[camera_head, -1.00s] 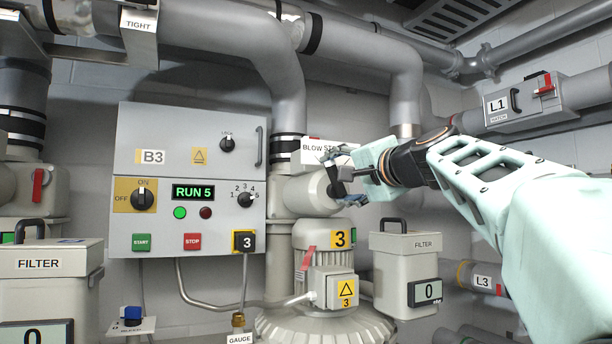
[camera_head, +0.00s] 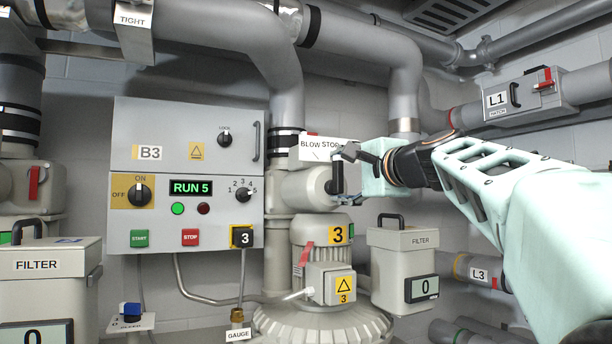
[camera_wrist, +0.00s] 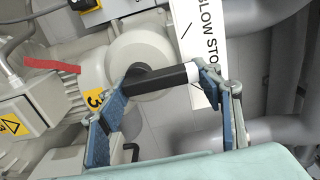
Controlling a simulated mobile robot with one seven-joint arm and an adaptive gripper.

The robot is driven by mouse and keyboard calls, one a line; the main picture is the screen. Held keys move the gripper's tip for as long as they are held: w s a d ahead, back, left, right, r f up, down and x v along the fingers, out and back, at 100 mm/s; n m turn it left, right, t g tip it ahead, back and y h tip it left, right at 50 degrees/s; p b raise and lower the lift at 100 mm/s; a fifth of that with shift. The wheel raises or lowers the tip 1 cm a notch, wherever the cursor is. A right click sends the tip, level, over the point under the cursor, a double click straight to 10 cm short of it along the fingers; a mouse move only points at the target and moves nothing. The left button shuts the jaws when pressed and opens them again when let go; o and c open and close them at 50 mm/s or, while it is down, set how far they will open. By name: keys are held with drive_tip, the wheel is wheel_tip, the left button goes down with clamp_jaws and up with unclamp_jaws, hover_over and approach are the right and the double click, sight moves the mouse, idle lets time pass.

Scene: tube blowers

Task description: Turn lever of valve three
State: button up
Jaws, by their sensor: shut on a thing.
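Valve three's lever (camera_head: 337,173) is a black bar with a pale end. It stands nearly upright on the right end of a grey round valve body (camera_head: 304,190), above the motor marked 3. My gripper (camera_head: 346,176) reaches in from the right and is shut on the lever. In the wrist view the lever (camera_wrist: 160,78) lies across between the blue finger pads of my gripper (camera_wrist: 160,95). One pad is by its dark pivot end, the other at its white tip. The BLOW STOP sign (camera_head: 321,147) is just behind; part of its lettering is hidden.
The control panel B3 (camera_head: 185,120) reads RUN 5 and stands left of the valve. A motor (camera_head: 318,240) with a red tag is below it. A filter box (camera_head: 400,262) is below my arm. Thick pipes (camera_head: 405,85) run above and behind.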

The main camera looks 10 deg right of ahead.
drive_tip(key=shift+s+r, duration=0.15)
drive_tip(key=shift+r, duration=0.3)
drive_tip(key=o, duration=0.8)
drive_tip(key=shift+o, duration=1.3)
drive_tip(key=shift+f, duration=0.1)
drive_tip(key=shift+o, duration=0.3)
drive_tip(key=shift+f, duration=0.1)
